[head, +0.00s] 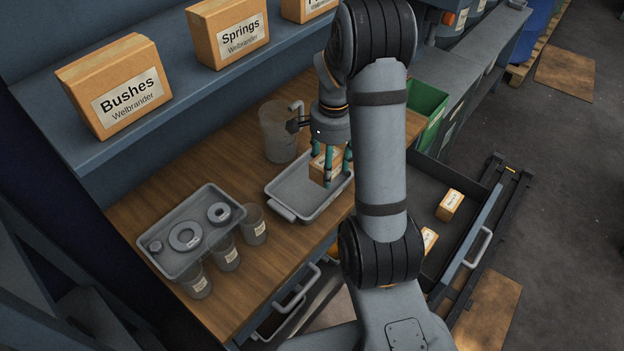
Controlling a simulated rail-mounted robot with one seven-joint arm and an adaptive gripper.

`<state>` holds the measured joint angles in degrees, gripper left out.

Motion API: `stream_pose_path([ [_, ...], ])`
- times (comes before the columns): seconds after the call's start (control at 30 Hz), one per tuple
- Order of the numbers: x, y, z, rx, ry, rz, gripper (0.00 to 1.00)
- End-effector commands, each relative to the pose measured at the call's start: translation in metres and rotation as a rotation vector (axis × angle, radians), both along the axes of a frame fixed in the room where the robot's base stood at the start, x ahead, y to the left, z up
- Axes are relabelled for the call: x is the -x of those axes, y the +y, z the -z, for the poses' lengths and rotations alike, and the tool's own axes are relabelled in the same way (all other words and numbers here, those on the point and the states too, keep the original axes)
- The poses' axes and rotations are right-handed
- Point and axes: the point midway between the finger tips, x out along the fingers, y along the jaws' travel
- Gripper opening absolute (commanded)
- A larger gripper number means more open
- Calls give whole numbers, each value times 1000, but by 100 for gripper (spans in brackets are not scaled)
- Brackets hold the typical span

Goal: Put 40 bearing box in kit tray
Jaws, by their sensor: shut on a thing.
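My gripper (334,170) points down and is shut on a small brown box (322,168) with a white label. The label is too small and too covered by the fingers to read. The box is over the right part of a grey rectangular tray (285,186) on the wooden bench. I cannot tell whether the box touches the tray floor. The rest of this tray is empty. My arm hides part of the bench to the right of the tray.
A second grey tray (168,262) holds several round parts, with clear cups (253,224) beside it. A larger clear container (277,132) stands behind the empty tray. An open drawer (467,185) at right holds small boxes (450,204). Large boxes (115,85) stand on the shelf.

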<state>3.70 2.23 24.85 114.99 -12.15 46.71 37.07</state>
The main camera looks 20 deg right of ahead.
Motion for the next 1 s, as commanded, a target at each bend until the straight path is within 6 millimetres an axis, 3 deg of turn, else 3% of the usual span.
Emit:
stream_pose_path([
  [0.1,-10,21,13,0,1,-3,21],
  [0.3,-19,37,24,0,0,-1,21],
  [0.63,-19,39,63,0,1,-1,21],
  [1.0,-19,38,68,0,-1,-1,21],
])
